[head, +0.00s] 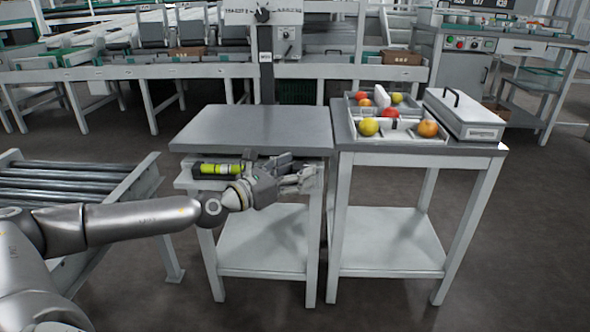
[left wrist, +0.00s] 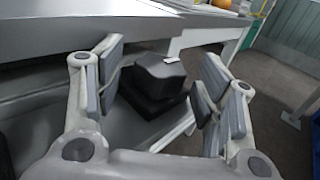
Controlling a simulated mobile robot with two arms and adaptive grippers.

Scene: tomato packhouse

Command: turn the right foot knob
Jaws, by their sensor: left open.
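My left gripper (head: 300,178) is open at the right end of the light shelf or drawer under the left table's grey top. In the left wrist view its two padded fingers (left wrist: 160,85) stand apart, on either side of a dark lobed block (left wrist: 160,72) on a black base. This looks like the foot knob, but I cannot be sure. No finger pad clearly touches it. In the head view the gripper hides it. My right gripper is not in view.
A yellow-green and black cylinder (head: 217,169) lies left of my gripper. The grey tabletop (head: 250,127) is close above and bare. The right table holds a divided tray (head: 404,134) of tomatoes and a grey case (head: 464,115). A roller conveyor (head: 55,185) stands at left.

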